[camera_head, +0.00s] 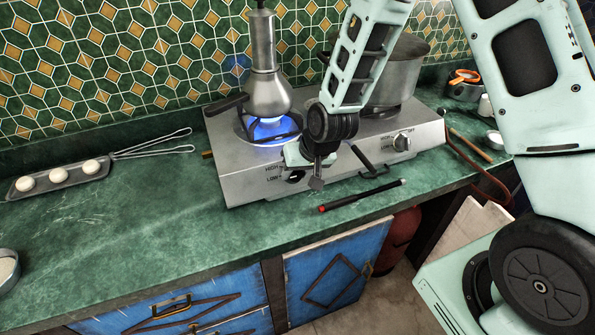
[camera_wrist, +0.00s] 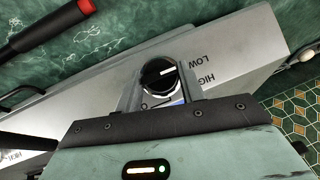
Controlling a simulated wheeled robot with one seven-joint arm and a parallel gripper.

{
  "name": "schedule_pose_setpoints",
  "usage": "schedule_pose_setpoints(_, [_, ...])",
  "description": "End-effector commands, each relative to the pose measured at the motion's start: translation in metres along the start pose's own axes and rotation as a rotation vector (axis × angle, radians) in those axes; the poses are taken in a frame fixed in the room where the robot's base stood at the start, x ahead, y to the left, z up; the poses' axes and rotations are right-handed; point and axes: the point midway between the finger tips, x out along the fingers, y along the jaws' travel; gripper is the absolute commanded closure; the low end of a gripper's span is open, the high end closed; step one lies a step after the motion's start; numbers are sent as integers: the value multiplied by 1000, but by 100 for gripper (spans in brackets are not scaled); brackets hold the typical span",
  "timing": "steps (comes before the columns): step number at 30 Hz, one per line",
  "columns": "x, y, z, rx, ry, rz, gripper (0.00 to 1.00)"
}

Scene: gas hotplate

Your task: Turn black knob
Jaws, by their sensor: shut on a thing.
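The black knob (camera_head: 294,177) is on the front panel of the silver gas hotplate (camera_head: 240,189), at the left burner, beside HIGH and LOW marks. In the wrist view the knob (camera_wrist: 158,75) sits between the two grey fingers of my gripper (camera_wrist: 160,88), and its white pointer line is turned toward the LOW mark. My gripper (camera_head: 306,178) is at the panel and shut on the knob. My wrist and gripper partly hide the panel in the head view. A blue flame (camera_head: 268,130) burns at the left burner.
A metal coffee pot (camera_head: 268,92) stands over the flame, and a large pot (camera_head: 395,75) is on the right burner. A black stick with a red end (camera_head: 360,196) lies in front. The left counter is mostly clear.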

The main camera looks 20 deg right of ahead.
Motion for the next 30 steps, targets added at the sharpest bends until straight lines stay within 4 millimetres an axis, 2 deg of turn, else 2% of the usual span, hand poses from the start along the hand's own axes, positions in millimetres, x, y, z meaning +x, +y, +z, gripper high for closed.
schedule_pose_setpoints(8, [2,6,2,95,8,-64,84])
schedule_pose_setpoints(30, [3,9,5,534,44,-393,84])
